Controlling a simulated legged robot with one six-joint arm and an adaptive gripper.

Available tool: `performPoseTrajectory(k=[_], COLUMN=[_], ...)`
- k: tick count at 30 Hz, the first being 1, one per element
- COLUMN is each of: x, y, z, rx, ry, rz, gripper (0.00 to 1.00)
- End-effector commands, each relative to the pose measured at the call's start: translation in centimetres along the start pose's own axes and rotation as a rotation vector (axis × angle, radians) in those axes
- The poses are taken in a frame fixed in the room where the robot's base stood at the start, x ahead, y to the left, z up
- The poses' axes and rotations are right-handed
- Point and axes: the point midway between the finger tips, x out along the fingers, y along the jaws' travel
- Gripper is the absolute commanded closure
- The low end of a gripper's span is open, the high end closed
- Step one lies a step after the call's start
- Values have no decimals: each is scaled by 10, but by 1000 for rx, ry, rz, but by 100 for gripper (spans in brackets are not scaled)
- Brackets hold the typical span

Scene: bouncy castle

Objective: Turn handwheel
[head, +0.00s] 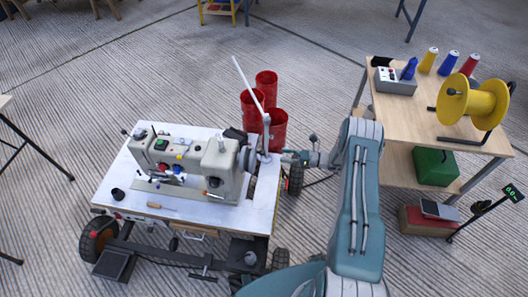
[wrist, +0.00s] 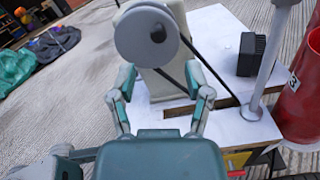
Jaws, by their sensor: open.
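The handwheel (wrist: 135,40) is a grey disc with a small dark spot on its face, at the top of the wrist view. It sits on the right end of the cream sewing machine (head: 190,163), and its edge shows in the head view (head: 247,158). A dark belt runs from beside it down to a slot in the white tabletop. My gripper (wrist: 158,72) is open and empty, its fingers spread below the wheel in the wrist view. A gap to the wheel seems to show, but exact contact is unclear. In the head view my gripper (head: 287,157) is right of the machine, partly hidden.
A grey post (wrist: 265,60) stands on the tabletop right of the wheel, near a black box (wrist: 251,54). Red cylinders (head: 267,85) stand behind the wheeled sewing table (head: 265,200). A wooden bench (head: 420,125) with a yellow spool (head: 455,100) is at right.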

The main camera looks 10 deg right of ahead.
Motion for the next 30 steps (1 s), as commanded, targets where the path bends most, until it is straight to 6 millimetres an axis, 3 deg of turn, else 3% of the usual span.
performPoseTrajectory(k=[6, 12, 24, 25, 28, 29, 30], x=[43, 72, 81, 81, 81, 81, 81], y=[1, 0, 0, 0, 0, 0, 0], z=[0, 0, 0, 0, 0, 0, 0], rx=[-1, -1, -1, -1, -1, -1, -1], ry=[2, 2, 1, 1, 1, 2, 2], rz=[5, 3, 0, 0, 0, 0, 0], gripper=[36, 36, 36, 45, 89, 100, 100])
